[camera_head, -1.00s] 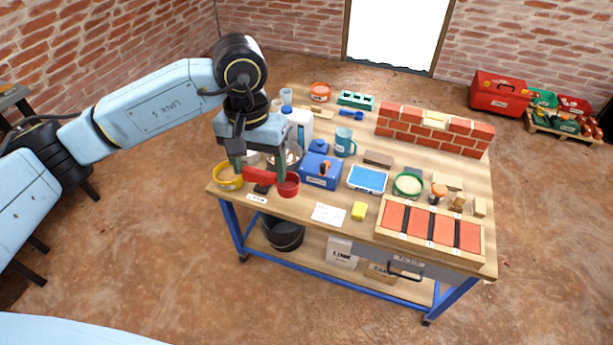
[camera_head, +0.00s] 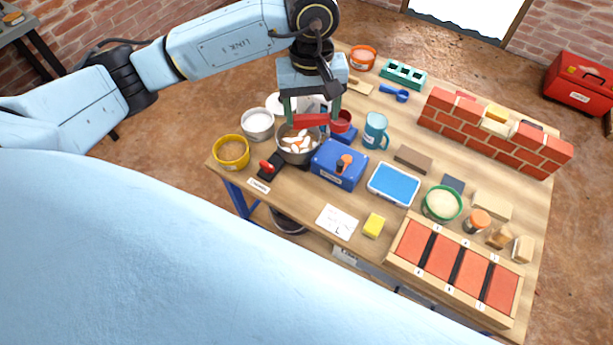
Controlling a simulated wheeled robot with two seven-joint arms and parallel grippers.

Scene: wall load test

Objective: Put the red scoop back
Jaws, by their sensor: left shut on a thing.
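My left gripper (camera_head: 313,113) points down over the left part of the workbench. It is shut on the handle of the red scoop (camera_head: 341,122), whose cup points right. The scoop appears above the back rim of a metal pot (camera_head: 296,150) with pale pieces in it; the height between them is hard to tell. A black rest with a red part (camera_head: 269,167) lies at the front left edge, behind a small label card (camera_head: 258,186). My right gripper does not show.
A yellow bowl (camera_head: 231,152) and a white bowl (camera_head: 258,125) stand left of the pot. A blue box (camera_head: 339,165) with an orange knob and a blue mug (camera_head: 375,131) stand right. A brick wall (camera_head: 490,131) fills the back right.

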